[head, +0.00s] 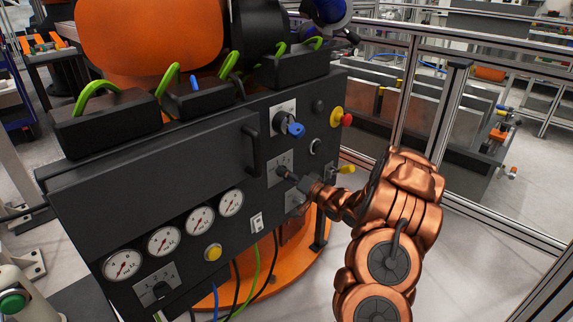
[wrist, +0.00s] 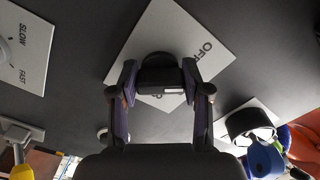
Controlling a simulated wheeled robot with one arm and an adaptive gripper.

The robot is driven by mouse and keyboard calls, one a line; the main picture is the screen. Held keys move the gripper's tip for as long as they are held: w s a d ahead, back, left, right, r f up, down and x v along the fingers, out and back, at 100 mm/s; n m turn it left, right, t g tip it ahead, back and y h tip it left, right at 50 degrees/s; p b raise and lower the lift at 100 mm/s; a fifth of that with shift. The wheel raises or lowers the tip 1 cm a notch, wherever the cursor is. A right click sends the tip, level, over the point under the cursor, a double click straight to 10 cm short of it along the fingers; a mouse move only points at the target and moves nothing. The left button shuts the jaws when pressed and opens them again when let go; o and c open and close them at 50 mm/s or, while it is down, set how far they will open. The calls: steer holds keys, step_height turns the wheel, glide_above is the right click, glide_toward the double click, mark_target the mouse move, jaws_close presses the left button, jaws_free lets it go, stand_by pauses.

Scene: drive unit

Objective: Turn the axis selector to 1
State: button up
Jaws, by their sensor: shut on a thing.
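My gripper (head: 301,182) reaches in from the right to the black control panel (head: 190,165). In the wrist view, my gripper (wrist: 160,84) has its two fingers on either side of a black knob (wrist: 158,68) and is shut on it. The knob sits on a light grey square plate (wrist: 183,28), which shows turned in that view, with part of the word OFF beside the knob. The fingers and knob hide other markings. Another black knob (head: 161,290) on a marked plate is at the panel's lower left. I cannot read which plate is the axis selector's.
A plate marked SLOW and FAST (wrist: 22,75) lies beside the held knob. A blue-handled switch (head: 294,129) is above it, a yellow handle (head: 345,169) to the right and a red emergency button (head: 347,120) above right. Several gauges (head: 163,240) line the lower left. Metal fencing stands behind.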

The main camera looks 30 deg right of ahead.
steer(key=shift+r+m+p, duration=0.3)
steer(key=shift+m+p, duration=0.8)
steer(key=shift+p, duration=1.4)
steer(key=shift+f+m+p, duration=0.1)
steer(key=shift+m+p, duration=0.4)
steer(key=shift+p, duration=0.4)
steer(key=shift+f+p, duration=0.1)
steer(key=shift+p, duration=0.25)
steer(key=o, duration=1.2)
steer(key=shift+c, duration=0.2)
steer(key=v, duration=1.2)
